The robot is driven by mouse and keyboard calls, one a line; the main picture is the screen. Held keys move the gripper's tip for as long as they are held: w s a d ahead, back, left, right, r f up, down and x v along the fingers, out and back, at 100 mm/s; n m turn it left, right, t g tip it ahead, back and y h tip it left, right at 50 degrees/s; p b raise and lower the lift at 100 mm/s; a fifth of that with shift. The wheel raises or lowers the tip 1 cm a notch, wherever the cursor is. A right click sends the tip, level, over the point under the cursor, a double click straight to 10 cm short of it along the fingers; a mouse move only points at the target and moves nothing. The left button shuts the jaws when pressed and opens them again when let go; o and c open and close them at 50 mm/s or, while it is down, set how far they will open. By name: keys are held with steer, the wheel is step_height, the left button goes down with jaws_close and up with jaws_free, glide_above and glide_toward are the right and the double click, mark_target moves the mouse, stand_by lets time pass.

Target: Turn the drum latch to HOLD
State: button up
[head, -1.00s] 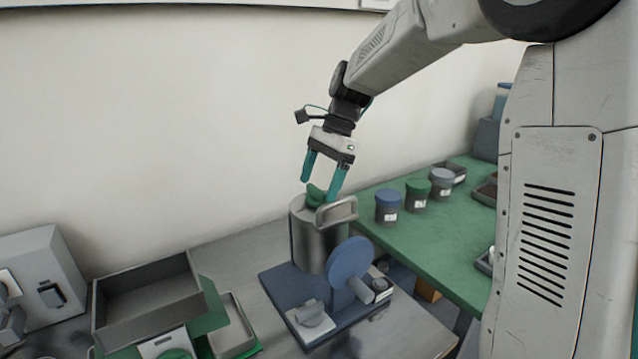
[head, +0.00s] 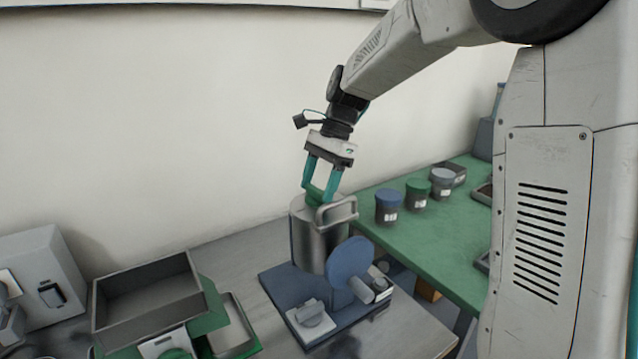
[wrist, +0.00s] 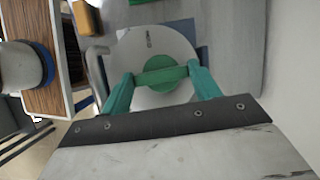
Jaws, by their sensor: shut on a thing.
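The metal drum (head: 316,240) stands upright on a blue base plate on the grey bench. The green latch knob (wrist: 160,77) is a bar on a round disc at the middle of the drum's pale lid (wrist: 152,45). A small dark mark on the lid shows above the knob in the wrist view, too small to read. My gripper (head: 319,194) points down over the lid, its teal fingers shut on the knob's bar, one at each end in the wrist view. The fingers hide part of the knob in the head view.
A looped handle (head: 337,208) sticks out at the drum's front right. A blue disc (head: 350,262) and a grey knob block (head: 311,321) are on the base plate. Several lidded jars stand on the green table (head: 420,235). A grey open bin (head: 150,300) is at left.

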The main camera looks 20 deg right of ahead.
steer(key=n+g, duration=0.1)
steer(key=n, duration=0.1)
steer(key=n+h, duration=0.1)
steer(key=n, duration=0.2)
steer(key=shift+w+g, duration=0.15)
steer(key=shift+g, duration=0.25)
steer(key=n+g+h, duration=0.1)
steer(key=n, duration=0.2)
steer(key=shift+w+a+n, duration=0.1)
steer(key=shift+a+n, duration=0.05)
steer(key=shift+n, duration=0.15)
steer(key=n+h, duration=0.1)
steer(key=n, duration=0.3)
steer(key=shift+a+g+h, duration=0.1)
steer(key=shift+g+h, duration=0.2)
steer(key=shift+h, duration=0.1)
steer(key=shift+a+n+h, duration=0.1)
steer(key=shift+n+h, duration=0.7)
steer(key=shift+n, duration=1.5)
steer(key=o, duration=1)
steer(key=shift+r, duration=0.1)
steer(key=v, duration=0.7)
steer(key=shift+w+a+r, duration=0.1)
steer(key=shift+w+r, duration=0.1)
steer(key=shift+r, duration=0.1)
